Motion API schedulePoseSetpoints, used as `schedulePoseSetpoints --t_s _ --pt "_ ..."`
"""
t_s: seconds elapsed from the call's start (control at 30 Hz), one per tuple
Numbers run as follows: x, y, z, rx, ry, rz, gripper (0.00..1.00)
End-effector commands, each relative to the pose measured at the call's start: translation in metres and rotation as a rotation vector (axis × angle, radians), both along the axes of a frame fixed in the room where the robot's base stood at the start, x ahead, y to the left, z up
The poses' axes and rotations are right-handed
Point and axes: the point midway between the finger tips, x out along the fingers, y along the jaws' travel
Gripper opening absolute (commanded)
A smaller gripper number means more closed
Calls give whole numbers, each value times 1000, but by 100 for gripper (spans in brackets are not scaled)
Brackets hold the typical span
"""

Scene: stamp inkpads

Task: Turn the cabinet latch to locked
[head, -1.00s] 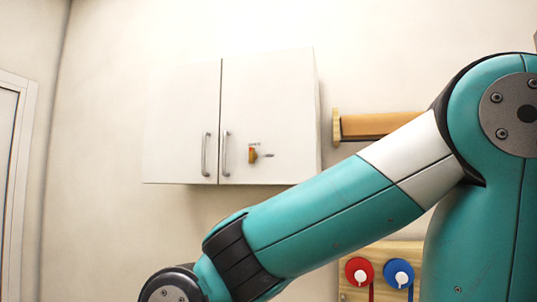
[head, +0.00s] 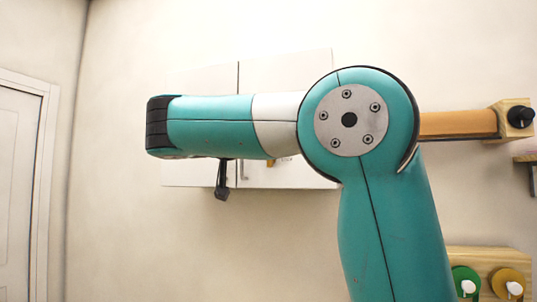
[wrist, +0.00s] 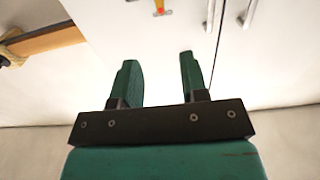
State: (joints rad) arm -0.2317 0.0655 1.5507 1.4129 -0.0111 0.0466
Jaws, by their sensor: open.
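The white cabinet (head: 300,77) hangs on the wall in the head view, and my arm covers much of its front. Its latch is mostly hidden there; a small orange bit (head: 274,162) shows just under the arm. In the wrist view the orange latch (wrist: 160,8) shows at the top edge, partly cut off, on the white cabinet door (wrist: 120,35). My gripper (wrist: 156,62) is open and empty in the wrist view. Its two green fingers point toward the cabinet, apart from the latch. The latch's setting cannot be read.
Two door handles (wrist: 249,13) stand to the right of the latch in the wrist view. An orange-brown bar on wooden mounts (head: 458,124) is on the wall right of the cabinet. A wooden board with green (head: 466,281) and yellow knobs sits low at right. A door is at far left.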

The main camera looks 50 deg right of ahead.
Motion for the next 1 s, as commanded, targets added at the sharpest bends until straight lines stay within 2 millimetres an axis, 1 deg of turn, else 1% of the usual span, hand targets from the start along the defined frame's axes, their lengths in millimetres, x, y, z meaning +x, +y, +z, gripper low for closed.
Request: schedulePoseSetpoints --t_s 0.03,0.4,0.6,0.7,0.8,1.0 --pt "2 -10 4 -1 4 -6 40" --pt "34 -88 5 2 6 -5 40" --pt "49 -124 3 3 6 -1 40" --pt "55 -136 3 3 5 1 40" --pt "59 -143 2 3 3 2 40" --pt "61 -148 -1 3 3 3 40"
